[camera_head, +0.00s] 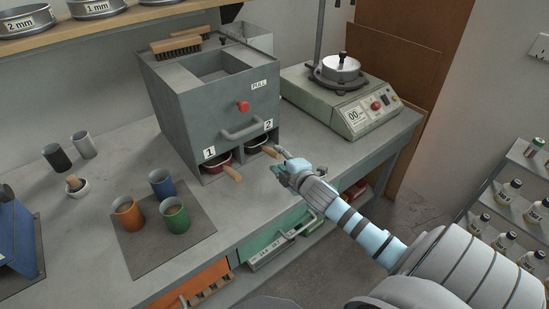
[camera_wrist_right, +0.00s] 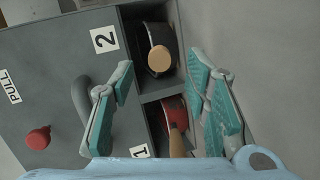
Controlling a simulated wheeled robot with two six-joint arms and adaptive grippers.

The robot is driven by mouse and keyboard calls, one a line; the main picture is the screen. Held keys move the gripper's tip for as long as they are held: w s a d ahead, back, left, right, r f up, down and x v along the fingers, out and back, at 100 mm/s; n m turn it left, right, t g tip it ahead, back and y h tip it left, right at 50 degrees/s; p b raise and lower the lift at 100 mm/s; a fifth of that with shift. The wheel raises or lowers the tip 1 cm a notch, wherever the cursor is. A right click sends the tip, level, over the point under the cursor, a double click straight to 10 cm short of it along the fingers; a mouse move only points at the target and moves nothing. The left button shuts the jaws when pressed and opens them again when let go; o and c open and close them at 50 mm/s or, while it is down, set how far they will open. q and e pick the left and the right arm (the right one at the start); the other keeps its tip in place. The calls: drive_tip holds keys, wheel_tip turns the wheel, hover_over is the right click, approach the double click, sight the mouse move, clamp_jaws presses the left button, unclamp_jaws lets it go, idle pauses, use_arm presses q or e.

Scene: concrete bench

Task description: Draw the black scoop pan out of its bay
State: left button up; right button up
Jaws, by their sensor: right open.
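The black scoop pan (camera_head: 255,147) sits in the bay marked 2 at the foot of the grey splitter box (camera_head: 192,113). Its wooden handle (camera_head: 272,152) sticks out of the bay; the handle's end (camera_wrist_right: 159,59) faces the camera in the right wrist view, with the dark pan (camera_wrist_right: 148,38) behind it. My right gripper (camera_head: 278,168) is open and empty, just in front of bay 2. In the wrist view its teal fingers (camera_wrist_right: 164,75) stand apart on either side of the handle, and I see no contact. My left gripper is not in view.
A red pan (camera_head: 214,163) with a wooden handle (camera_head: 233,173) sits in bay 1, close beside. The box has a bar handle (camera_head: 241,131) above the bays. A scale (camera_head: 342,101) stands to the right. Several cups stand on a dark mat (camera_head: 150,238) at the left.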

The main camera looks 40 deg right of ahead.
sight(276, 157)
drive_tip(key=shift+b+x, duration=0.4)
drive_tip(key=shift+x, duration=1.6)
clamp_jaws()
